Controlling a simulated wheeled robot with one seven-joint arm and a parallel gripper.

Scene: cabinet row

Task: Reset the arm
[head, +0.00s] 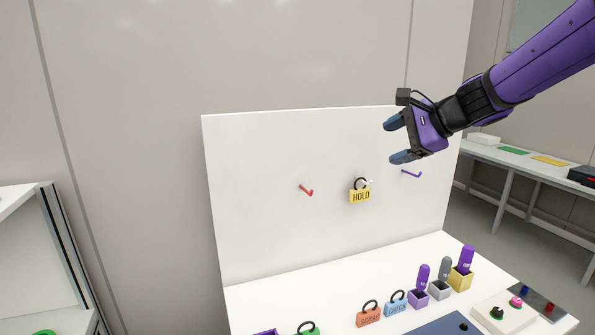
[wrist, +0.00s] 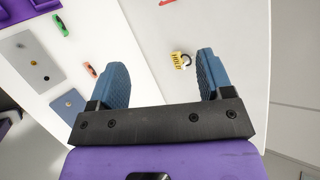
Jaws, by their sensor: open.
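My gripper (head: 392,141) is at the end of my purple arm, raised in front of the upper right of the white back panel (head: 260,170). Its two blue fingers are apart with nothing between them; the wrist view also shows the open gripper (wrist: 165,75). A yellow HOLD tag (head: 360,196) with a dark loop hangs on the panel at a peg, below and left of my gripper. In the wrist view the yellow tag (wrist: 180,60) shows beyond the fingers, apart from them.
A red peg (head: 306,190) and a purple peg (head: 411,173) stick out of the panel. On the table below stand an orange tag (head: 369,316), a blue tag (head: 397,303) and small boxes holding upright handles, such as a yellow box (head: 460,279). A side bench (head: 510,160) stands behind at right.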

